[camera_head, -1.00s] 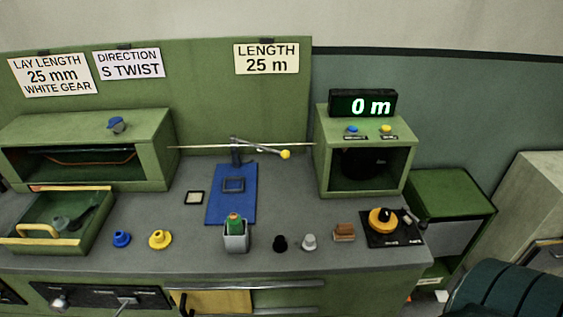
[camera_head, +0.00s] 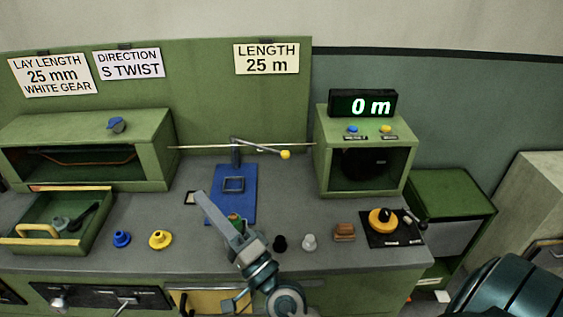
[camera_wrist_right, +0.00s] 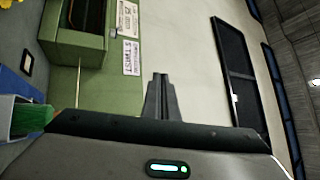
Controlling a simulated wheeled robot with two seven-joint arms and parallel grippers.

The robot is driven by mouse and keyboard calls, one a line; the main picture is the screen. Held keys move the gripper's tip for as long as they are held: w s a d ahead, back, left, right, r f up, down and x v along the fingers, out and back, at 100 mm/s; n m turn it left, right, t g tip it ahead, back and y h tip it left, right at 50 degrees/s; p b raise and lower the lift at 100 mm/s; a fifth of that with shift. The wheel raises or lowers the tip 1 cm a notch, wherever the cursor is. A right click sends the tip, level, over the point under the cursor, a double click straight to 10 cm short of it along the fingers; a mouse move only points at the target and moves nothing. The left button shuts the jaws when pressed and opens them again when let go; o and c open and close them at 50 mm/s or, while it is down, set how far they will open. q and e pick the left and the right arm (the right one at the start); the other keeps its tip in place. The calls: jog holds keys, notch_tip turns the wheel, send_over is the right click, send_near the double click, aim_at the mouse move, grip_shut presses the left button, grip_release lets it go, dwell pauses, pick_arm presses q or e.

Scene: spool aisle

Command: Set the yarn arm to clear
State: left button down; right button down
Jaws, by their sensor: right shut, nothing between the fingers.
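The yarn arm is a thin grey lever (camera_head: 258,147) with a yellow ball at its end (camera_head: 285,154). It pivots on a dark post (camera_head: 236,153) behind the blue mat (camera_head: 245,205), and slants slightly down to the right, close to the pale horizontal yarn line (camera_head: 205,147). My right gripper (camera_head: 203,197) is shut and empty, above the bench in front of the yarn arm and to its left, apart from it. Its closed fingers (camera_wrist_right: 160,90) show in the right wrist view; the yarn arm is not recognisable there. My left gripper is not in view.
The green spool in its grey holder (camera_head: 234,220) is partly hidden behind my right gripper. Green housings stand left (camera_head: 155,150) and right (camera_head: 325,165). Blue (camera_head: 121,239) and yellow (camera_head: 160,240) knobbed pieces stand at front left. The display (camera_head: 363,104) reads 0 m.

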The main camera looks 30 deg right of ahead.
jog(key=w+d+r+m+g+h, duration=0.1)
jog(key=w+d+m+g+h, duration=0.1)
jog(key=d+m+h, duration=0.8)
jog(key=w+d+r+m+g+h, duration=0.15)
jog(key=d+m+h, duration=0.25)
jog(key=m+h, duration=0.65)
jog(key=w+d+f+m+g+y, duration=0.1)
jog(key=d+f+m+g, duration=0.1)
jog(key=f+m+g, duration=0.2)
jog(key=w+d+f+m+g+y, duration=0.1)
jog(key=w+f+m+g+y, duration=0.1)
jog(key=f+m+g, duration=0.2)
notch_tip(320, 180, down, 3)
jog(key=m, duration=0.4)
jog(key=shift+d, duration=0.4)
jog(key=shift+d+g, duration=0.1)
jog(key=shift+g, duration=0.15)
jog(key=p, duration=0.5)
send_near(284, 157)
jog(key=x, duration=0.5)
jog(key=shift+w+d+r, duration=0.1)
jog(key=shift+w+d, duration=0.1)
jog(key=shift+d, duration=0.15)
jog(key=shift+w+d, duration=0.2)
jog(key=shift+d, duration=0.05)
